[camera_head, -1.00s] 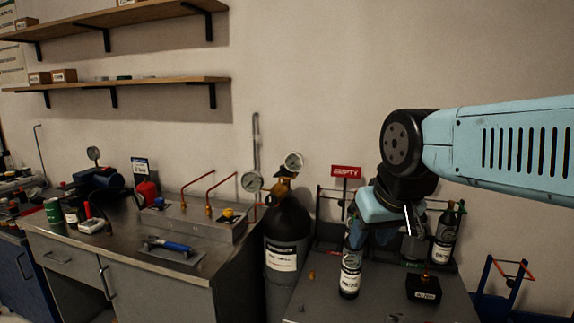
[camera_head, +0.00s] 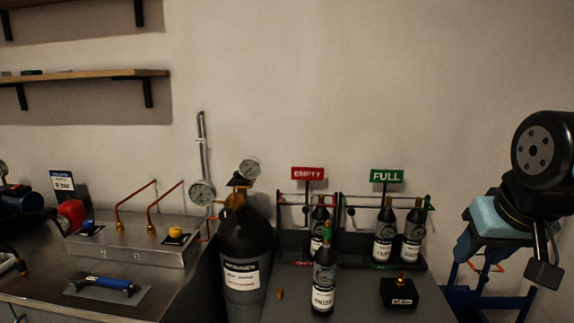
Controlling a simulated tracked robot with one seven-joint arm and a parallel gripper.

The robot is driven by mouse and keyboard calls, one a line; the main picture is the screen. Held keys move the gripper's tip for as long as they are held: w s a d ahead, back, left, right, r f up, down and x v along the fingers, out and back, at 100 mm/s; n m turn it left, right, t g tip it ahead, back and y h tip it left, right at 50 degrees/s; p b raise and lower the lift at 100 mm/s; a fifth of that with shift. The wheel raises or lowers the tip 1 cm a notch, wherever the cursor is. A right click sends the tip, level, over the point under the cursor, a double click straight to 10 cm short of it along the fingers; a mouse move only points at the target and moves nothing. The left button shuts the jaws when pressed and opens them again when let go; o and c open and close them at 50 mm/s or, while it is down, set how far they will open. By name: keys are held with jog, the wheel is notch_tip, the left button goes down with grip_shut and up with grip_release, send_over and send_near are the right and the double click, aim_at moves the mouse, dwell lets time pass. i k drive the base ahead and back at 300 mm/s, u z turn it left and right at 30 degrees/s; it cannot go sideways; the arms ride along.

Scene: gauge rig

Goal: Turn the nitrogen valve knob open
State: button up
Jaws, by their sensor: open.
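A large dark gas cylinder (camera_head: 246,245) stands between the bench and the table, with a brass valve (camera_head: 236,197) and two round gauges on top. A silver panel on the bench carries a blue knob (camera_head: 88,226) and a yellow knob (camera_head: 176,233). A small dark bottle with a green top (camera_head: 324,275) stands on the table. The labels are too blurred to tell which knob is nitrogen. My gripper (camera_head: 506,256) is at the far right, open and empty, apart from all of these.
A rack with a red EMPTY sign (camera_head: 308,174) and a green FULL sign (camera_head: 387,176) holds several bottles. A black box (camera_head: 399,293) sits on the table's right side. A blue frame (camera_head: 480,305) stands below my gripper.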

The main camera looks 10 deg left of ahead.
aim_at(237, 175)
jog(key=z, duration=0.4)
jog(key=k, duration=0.75)
jog(key=u, duration=1.6)
jog(key=i, duration=1)
jog(key=u, duration=0.05)
